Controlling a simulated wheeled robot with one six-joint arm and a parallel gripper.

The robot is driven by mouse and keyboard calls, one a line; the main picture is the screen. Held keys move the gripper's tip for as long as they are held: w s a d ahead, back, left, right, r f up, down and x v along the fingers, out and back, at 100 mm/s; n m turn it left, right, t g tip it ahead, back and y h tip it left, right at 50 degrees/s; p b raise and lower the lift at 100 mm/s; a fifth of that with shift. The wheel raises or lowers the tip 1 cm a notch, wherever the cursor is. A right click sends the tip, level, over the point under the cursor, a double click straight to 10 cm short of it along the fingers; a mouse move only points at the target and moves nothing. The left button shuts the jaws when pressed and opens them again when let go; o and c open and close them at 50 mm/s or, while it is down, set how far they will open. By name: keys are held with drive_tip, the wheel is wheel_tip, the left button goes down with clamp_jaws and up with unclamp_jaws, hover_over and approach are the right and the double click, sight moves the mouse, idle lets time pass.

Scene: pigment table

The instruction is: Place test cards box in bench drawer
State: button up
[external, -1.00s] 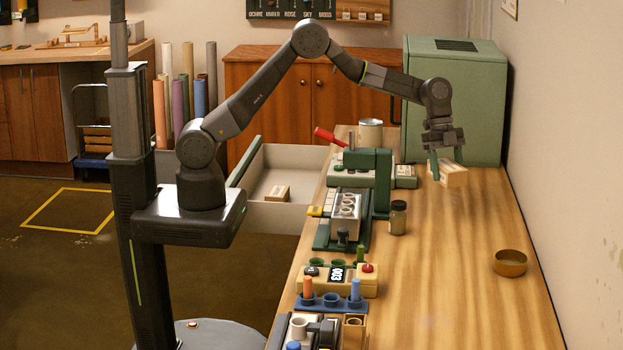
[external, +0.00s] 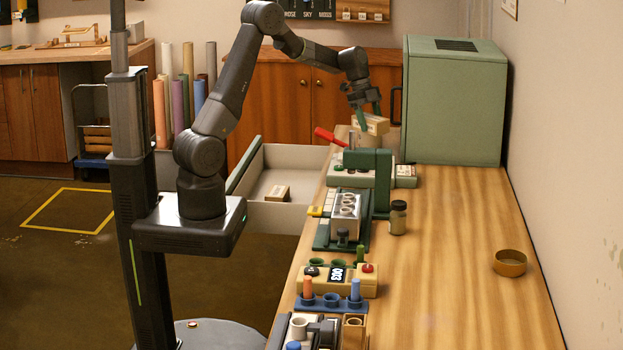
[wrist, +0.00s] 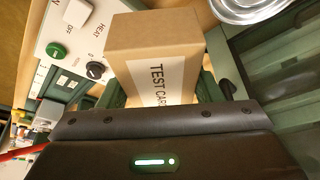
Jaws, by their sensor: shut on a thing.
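The test cards box (external: 371,124) is a small tan carton held in the air above the far end of the bench. In the wrist view the box (wrist: 152,45) shows a white label reading "TEST CAR", the rest hidden by my gripper body. My gripper (external: 367,113) is shut on it, with green fingers at its sides. The bench drawer (external: 283,215) is pulled open at the bench's left side, left of and below the gripper. A small tan box (external: 277,193) lies inside the drawer.
A green cabinet (external: 455,100) stands at the far right. A jar (external: 398,218) and a brass bowl (external: 509,262) stand on the bench. The bench's right side is mostly clear.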

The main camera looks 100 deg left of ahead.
drive_tip(key=s+a, duration=0.5)
drive_tip(key=s, duration=0.3)
drive_tip(key=s+a+f+m+g+b, duration=0.1)
drive_tip(key=s+a+f+m+b, duration=0.2)
drive_tip(key=s+f, duration=0.4)
drive_tip(key=s+a+f+m+g+h+b, duration=0.1)
drive_tip(key=s+a+f+m+b, duration=0.2)
drive_tip(key=s+a+f, duration=0.3)
drive_tip(key=s+a+f+m+g+b, duration=0.1)
drive_tip(key=s+a+f+m+b, duration=0.2)
drive_tip(key=s+f, duration=0.7)
drive_tip(key=shift+s+a+f+h, duration=0.25)
drive_tip(key=shift+a+f+h, duration=0.15)
drive_tip(key=shift+a+f, duration=0.35)
drive_tip(key=shift+f, duration=2.15)
drive_tip(key=shift+f, duration=0.2)
drive_tip(key=o, duration=1.1)
drive_tip(key=shift+c, duration=0.2)
